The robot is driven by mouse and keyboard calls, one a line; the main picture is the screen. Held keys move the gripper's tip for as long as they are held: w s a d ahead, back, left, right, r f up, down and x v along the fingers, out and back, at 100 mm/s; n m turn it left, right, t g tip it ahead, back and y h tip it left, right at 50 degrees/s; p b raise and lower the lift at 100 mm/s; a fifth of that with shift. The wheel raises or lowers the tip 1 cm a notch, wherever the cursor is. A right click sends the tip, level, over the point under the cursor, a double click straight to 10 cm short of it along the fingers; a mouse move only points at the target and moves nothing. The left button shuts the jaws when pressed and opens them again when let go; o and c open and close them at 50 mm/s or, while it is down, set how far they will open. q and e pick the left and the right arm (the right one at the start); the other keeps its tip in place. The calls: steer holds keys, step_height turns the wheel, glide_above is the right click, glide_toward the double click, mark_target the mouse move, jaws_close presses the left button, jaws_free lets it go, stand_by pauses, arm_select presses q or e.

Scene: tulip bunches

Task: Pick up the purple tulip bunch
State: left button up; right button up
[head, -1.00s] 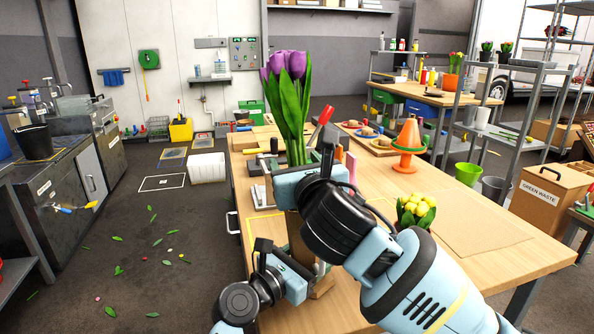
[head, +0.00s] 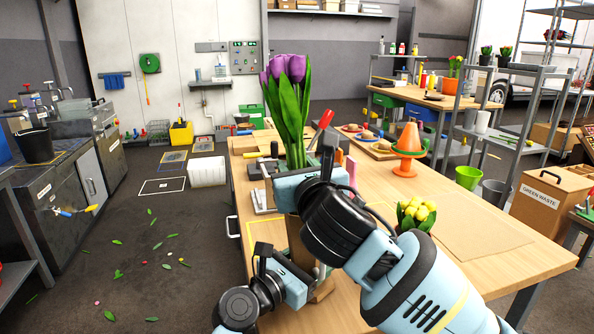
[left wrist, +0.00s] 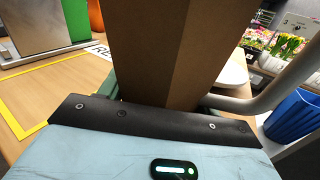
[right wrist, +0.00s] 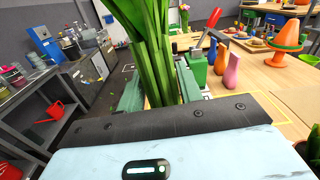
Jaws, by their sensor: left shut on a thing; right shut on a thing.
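The purple tulip bunch (head: 287,100) stands upright above the wooden table, purple heads up and green leaves below. My right gripper (head: 303,180) is shut on its green stems, which also show between the fingers in the right wrist view (right wrist: 155,70). A tall brown square-sided holder (head: 300,245) is directly below the bunch. My left gripper (head: 285,275) is shut on this holder, whose brown sides fill the middle of the left wrist view (left wrist: 168,55). My right gripper hides the lower stem ends, so I cannot tell whether they are inside the holder.
The wooden table (head: 480,245) has a yellow tulip bunch (head: 416,213) close to my right forearm. An orange cone (head: 408,148) and a red-handled tool (head: 322,122) are farther back. The table's right side is mostly clear. A green-waste box (head: 545,205) stands beyond its right edge.

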step_height(320, 180, up, 28)
stand_by(0.3)
arm_select(q)
steer(key=o, duration=1.1)
steer(key=v, duration=1.2)
